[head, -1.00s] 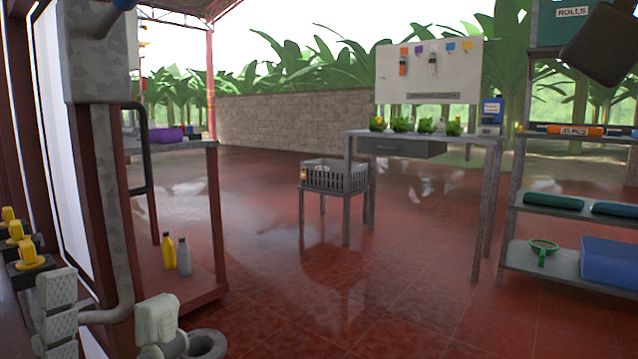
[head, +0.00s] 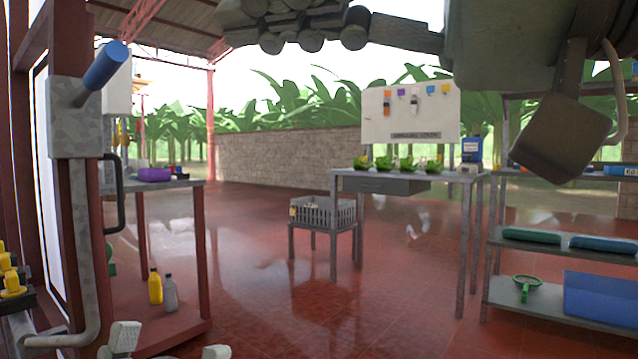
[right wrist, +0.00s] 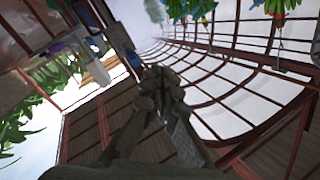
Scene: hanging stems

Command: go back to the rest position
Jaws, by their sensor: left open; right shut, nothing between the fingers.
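My left gripper (head: 168,345) shows only in part at the bottom left of the head view. Its two pale fingertips are apart, with nothing seen between them. My right arm comes in across the top right of the head view. My right gripper (head: 240,25) points left along the top edge, up in the air and in front of the roof and sky. In the right wrist view its fingers (right wrist: 158,85) are together and hold nothing.
A grey box with a blue handle (head: 104,66) and a pipe stand close at the left. A bench with bottles (head: 155,286), a crate (head: 322,212) on a stand, a table (head: 420,176) with green plants and a shelf (head: 545,312) stand around open red floor.

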